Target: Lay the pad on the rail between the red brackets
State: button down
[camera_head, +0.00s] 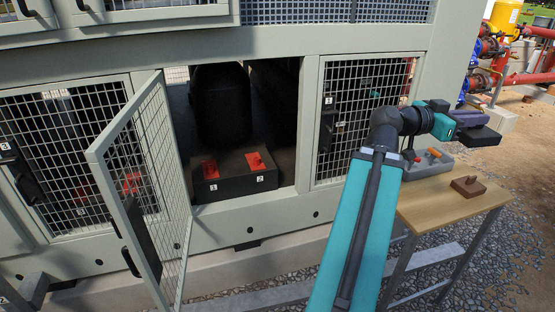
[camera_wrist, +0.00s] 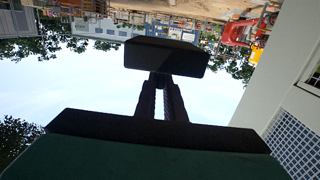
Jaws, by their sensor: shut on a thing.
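A dark block, likely the pad (camera_wrist: 166,57), is held between the fingers of my gripper (camera_wrist: 161,90) in the wrist view. In the head view my gripper (camera_head: 459,120) is at the right, above the wooden table, and the dark pad (camera_head: 480,137) shows at its end. The dark rail block (camera_head: 234,187) sits inside the open cabinet bay, left of my gripper and well apart from it. Two red brackets, the left (camera_head: 210,170) and the right (camera_head: 255,161), stand on it above labels 1 and 2. The gap between them looks bare.
An open mesh door (camera_head: 140,190) swings out left of the bay. A closed mesh panel (camera_head: 365,115) is right of it. The wooden table (camera_head: 440,203) carries a grey tray (camera_head: 428,168) with orange parts and a brown knobbed block (camera_head: 467,186). Pipes stand at the far right.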

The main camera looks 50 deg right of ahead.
notch_tip(320, 180, up, 20)
jog(key=p, duration=1.8)
jog(key=shift+f, duration=0.25)
jog(key=shift+w, duration=0.1)
